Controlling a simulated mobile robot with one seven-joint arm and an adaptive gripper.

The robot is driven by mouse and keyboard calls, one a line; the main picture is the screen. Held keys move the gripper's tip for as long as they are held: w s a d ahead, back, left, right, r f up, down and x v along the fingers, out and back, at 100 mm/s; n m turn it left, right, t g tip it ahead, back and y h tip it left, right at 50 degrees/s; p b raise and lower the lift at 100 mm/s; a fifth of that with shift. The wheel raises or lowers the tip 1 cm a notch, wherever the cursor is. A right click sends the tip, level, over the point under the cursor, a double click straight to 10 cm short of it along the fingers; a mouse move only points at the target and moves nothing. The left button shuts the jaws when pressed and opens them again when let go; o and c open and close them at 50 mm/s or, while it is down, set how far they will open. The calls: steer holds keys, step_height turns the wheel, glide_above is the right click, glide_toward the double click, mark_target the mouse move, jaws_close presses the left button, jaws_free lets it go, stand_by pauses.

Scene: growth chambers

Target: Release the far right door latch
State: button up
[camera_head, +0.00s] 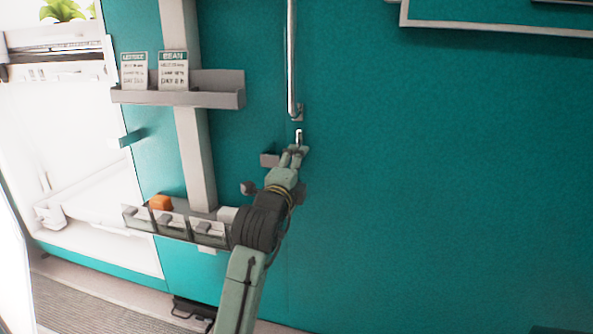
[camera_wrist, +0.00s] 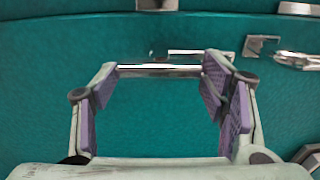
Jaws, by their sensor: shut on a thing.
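The latch (camera_head: 299,136) is a small shiny metal piece on the teal door (camera_head: 430,170), just below the long vertical chrome handle (camera_head: 291,60). My gripper (camera_head: 294,151) is at the latch, seen from behind and small in the head view. In the wrist view, a polished bar of the latch (camera_wrist: 160,71) spans the space between the two purple-padded fingers of my gripper (camera_wrist: 161,66). The fingers are set apart and shut on the ends of this bar. The rest of the latch mount is partly hidden behind the right finger.
A bright open chamber (camera_head: 75,150) is farther left. The door face to the right is clear.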

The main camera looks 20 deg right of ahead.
steer(key=o, duration=1.7)
steer(key=v, duration=1.2)
